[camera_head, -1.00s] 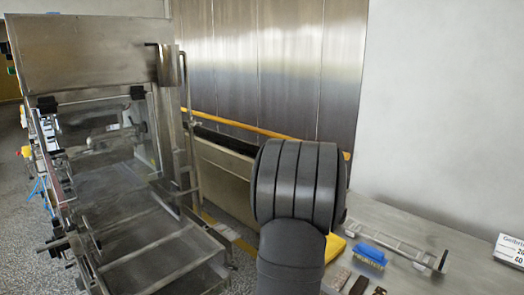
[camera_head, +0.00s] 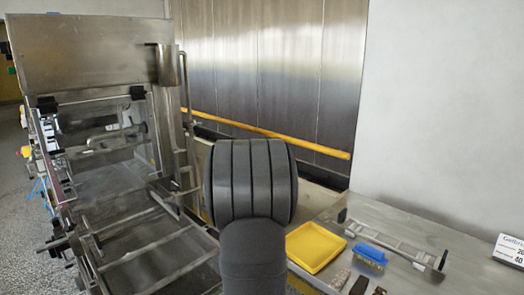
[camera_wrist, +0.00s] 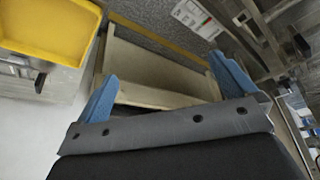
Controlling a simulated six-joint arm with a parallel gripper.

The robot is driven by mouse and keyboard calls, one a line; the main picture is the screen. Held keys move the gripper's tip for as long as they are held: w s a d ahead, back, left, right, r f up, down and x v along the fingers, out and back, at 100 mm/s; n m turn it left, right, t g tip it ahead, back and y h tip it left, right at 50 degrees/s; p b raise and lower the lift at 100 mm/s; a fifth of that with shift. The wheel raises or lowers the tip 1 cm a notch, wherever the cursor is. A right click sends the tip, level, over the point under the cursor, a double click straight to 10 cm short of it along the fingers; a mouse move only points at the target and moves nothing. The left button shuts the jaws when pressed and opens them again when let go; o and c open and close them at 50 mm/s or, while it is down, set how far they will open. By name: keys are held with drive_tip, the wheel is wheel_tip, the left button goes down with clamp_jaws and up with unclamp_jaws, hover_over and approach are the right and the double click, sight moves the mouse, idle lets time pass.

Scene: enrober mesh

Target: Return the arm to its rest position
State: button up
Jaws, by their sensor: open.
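My gripper (camera_wrist: 165,92) shows in the wrist view with its two blue fingers spread apart and nothing between them. It points over a pale trough-like box beyond the fingertips. In the head view my dark arm stands in the middle of the picture and hides the gripper. The arm is between the steel machine (camera_head: 90,60) on the left and the table (camera_head: 420,225) on the right.
On the table are a yellow tray (camera_head: 316,247), also upper left in the wrist view (camera_wrist: 50,25), a blue brush (camera_head: 369,254), a metal frame (camera_head: 396,238), small dark pieces (camera_head: 358,286) and a white sign (camera_head: 509,250). A yellow rail (camera_head: 270,133) runs along the back wall.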

drive_tip(key=s+a+n, duration=0.1)
drive_tip(key=a+n, duration=0.1)
drive_tip(key=a, duration=0.8)
drive_tip(key=shift+s+a+r+y, duration=0.2)
drive_tip(key=shift+s+r+y, duration=0.05)
drive_tip(key=shift+y, duration=0.15)
